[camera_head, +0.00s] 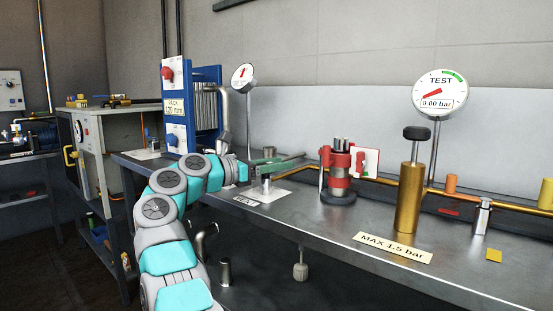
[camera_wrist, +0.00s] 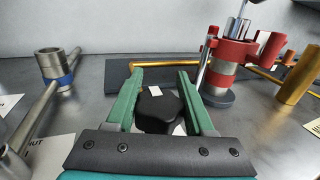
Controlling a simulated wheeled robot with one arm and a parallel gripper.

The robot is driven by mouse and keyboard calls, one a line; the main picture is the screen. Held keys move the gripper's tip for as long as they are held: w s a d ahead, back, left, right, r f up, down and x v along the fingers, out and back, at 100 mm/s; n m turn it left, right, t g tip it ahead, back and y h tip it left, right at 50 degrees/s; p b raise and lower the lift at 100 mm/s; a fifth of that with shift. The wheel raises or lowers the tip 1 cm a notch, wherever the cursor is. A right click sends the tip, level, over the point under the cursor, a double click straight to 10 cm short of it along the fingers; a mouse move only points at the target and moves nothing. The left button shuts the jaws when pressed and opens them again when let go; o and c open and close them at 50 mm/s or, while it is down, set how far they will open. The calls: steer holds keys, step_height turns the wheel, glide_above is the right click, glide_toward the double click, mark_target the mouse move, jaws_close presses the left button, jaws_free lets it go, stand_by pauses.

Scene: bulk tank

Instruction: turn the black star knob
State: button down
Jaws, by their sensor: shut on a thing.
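The black star knob (camera_wrist: 158,112) sits low between the two green fingers of my gripper (camera_wrist: 160,80) in the wrist view, with a small white mark on its top. The fingers stand on its left and right sides, and my gripper is shut on it. In the head view my gripper (camera_head: 274,163) is over the bench, above a short metal stem (camera_head: 265,184) on a white plate. The knob itself cannot be made out there, behind the fingers.
Right of my gripper stands a red clamp fixture (camera_head: 340,185), also in the wrist view (camera_wrist: 232,60). Beyond it are a brass cylinder (camera_head: 409,200) with a black cap and a TEST gauge (camera_head: 440,93) reading 0.00 bar. A blue plate pack (camera_head: 205,110) stands behind my arm.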

stand_by(0.3)
steer(key=shift+c, duration=1.4)
jaws_free()
steer(key=v, duration=0.7)
steer(key=shift+s+a, duration=0.1)
steer(key=shift+a, duration=0.1)
steer(key=shift+s+a, duration=0.15)
steer(key=shift+a, duration=0.1)
